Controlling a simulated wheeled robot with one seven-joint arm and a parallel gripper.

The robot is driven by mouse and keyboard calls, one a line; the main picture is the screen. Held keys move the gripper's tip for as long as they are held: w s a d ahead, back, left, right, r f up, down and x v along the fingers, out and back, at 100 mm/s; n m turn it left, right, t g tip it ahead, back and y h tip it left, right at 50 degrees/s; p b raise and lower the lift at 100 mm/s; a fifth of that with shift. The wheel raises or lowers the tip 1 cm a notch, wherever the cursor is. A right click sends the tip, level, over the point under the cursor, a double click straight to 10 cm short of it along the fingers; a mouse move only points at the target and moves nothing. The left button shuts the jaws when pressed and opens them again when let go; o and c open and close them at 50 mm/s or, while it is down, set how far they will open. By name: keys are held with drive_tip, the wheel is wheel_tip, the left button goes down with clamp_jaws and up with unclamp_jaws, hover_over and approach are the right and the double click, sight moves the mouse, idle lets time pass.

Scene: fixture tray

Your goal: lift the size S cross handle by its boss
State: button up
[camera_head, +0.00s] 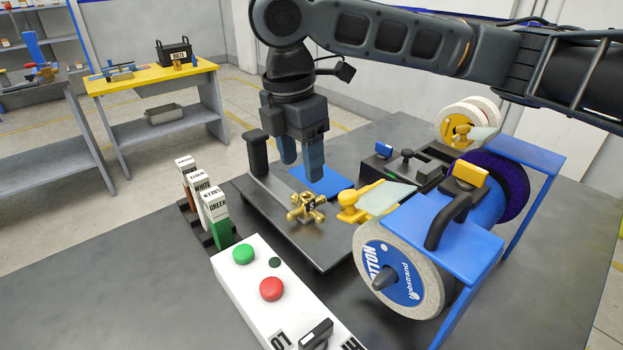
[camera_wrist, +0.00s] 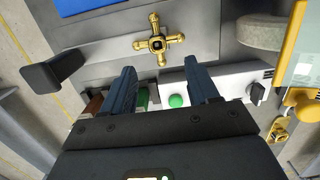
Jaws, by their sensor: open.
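The brass cross handle (camera_head: 307,208) lies flat on the dark grey fixture tray (camera_head: 287,236); its central boss carries a dark mark like an S. In the wrist view the cross handle (camera_wrist: 158,42) shows its arms spread around a dark square centre. My gripper (camera_head: 301,170) is open and empty, pointing down above the tray, behind the cross handle in the head view. In the wrist view the fingers of my gripper (camera_wrist: 160,66) are apart, and the cross handle appears just beyond their tips, roughly centred between them. Nothing hides its boss.
An upright black handle (camera_head: 257,152) stands at the tray's left end. A white button box (camera_head: 252,275) is in front. A blue machine with a cotton wheel (camera_head: 405,275) and a yellow-handled tool (camera_head: 352,205) stand right. Labelled blocks (camera_head: 214,205) stand left. A blue mat (camera_head: 325,182) lies behind.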

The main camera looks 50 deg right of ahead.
sight(307, 200)
drive_tip(key=shift+w+d+f, duration=0.2)
drive_tip(key=shift+d+f, duration=0.15)
drive_tip(key=shift+d, duration=0.2)
drive_tip(key=shift+s+d+f+p, duration=0.1)
drive_tip(key=shift+f+p, duration=0.05)
drive_tip(key=shift+f, duration=1.65)
drive_tip(key=shift+s+d+f+p, duration=0.1)
drive_tip(key=shift+f+p, duration=0.05)
drive_tip(key=shift+f, duration=1.6)
drive_tip(key=shift+c, duration=0.4)
drive_tip(key=shift+a, duration=0.1)
drive_tip(key=c, duration=0.9)
